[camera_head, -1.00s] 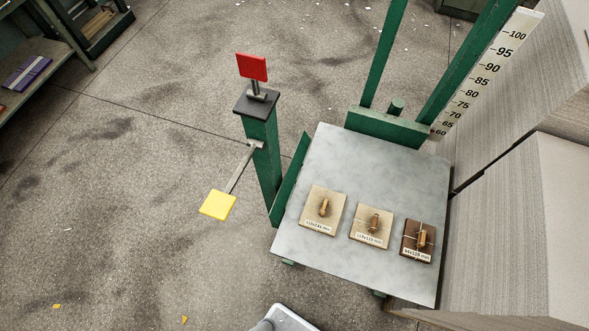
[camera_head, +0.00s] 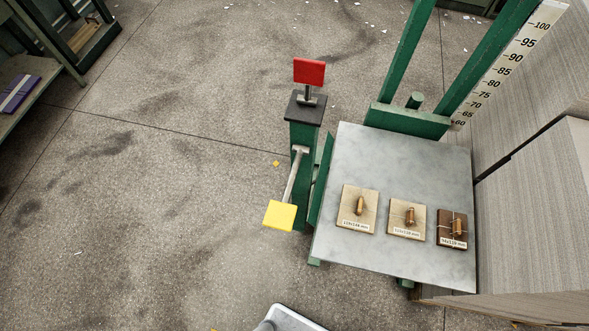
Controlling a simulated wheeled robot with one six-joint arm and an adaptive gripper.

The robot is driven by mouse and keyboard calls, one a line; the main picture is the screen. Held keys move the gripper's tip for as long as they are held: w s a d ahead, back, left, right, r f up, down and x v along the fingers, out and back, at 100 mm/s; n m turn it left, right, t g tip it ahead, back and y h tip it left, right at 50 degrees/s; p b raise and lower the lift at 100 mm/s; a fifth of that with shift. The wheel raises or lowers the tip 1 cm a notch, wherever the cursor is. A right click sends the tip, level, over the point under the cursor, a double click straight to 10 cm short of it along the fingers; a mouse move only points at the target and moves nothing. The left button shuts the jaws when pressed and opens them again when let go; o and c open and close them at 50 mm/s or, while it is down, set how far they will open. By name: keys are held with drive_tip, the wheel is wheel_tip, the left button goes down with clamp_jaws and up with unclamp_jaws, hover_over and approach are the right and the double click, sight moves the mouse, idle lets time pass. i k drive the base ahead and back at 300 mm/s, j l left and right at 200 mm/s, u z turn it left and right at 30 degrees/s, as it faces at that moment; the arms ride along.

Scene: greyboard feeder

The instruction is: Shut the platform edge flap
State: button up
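The platform (camera_head: 390,160) is a grey metal plate on a green frame, right of centre in the head view. A green flap (camera_head: 320,188) runs along its left edge and stands up beside the plate; I cannot tell whether it is latched. Left of it is a green post (camera_head: 303,136) with a red square plate (camera_head: 309,72) on top. A lever with a yellow square pad (camera_head: 279,215) sticks out low from the post. My gripper is not in view; only a pale piece of my own body shows at the bottom edge.
Three boards with wooden handles, a left one (camera_head: 357,208), a middle one (camera_head: 407,218) and a dark right one (camera_head: 452,229), lie on the platform. Tall greyboard stacks (camera_head: 525,210) and a height scale (camera_head: 512,65) stand at the right. The floor at left is clear, with a shelf (camera_head: 30,85) beyond.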

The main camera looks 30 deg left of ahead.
sight(319, 183)
drive_tip(key=j, duration=0.65)
drive_tip(key=k+j+z, duration=0.1)
drive_tip(key=j, duration=0.55)
drive_tip(key=k+j, duration=0.1)
drive_tip(key=j, duration=1.15)
drive_tip(key=i+j, duration=0.1)
drive_tip(key=j, duration=0.25)
drive_tip(key=i+j+z, duration=0.1)
drive_tip(key=j, duration=0.25)
drive_tip(key=i+j, duration=0.1)
drive_tip(key=j, duration=0.25)
drive_tip(key=i+j, duration=0.1)
drive_tip(key=j, duration=0.25)
drive_tip(key=i+j+z, duration=0.1)
drive_tip(key=i+j, duration=0.3)
drive_tip(key=i, duration=0.1)
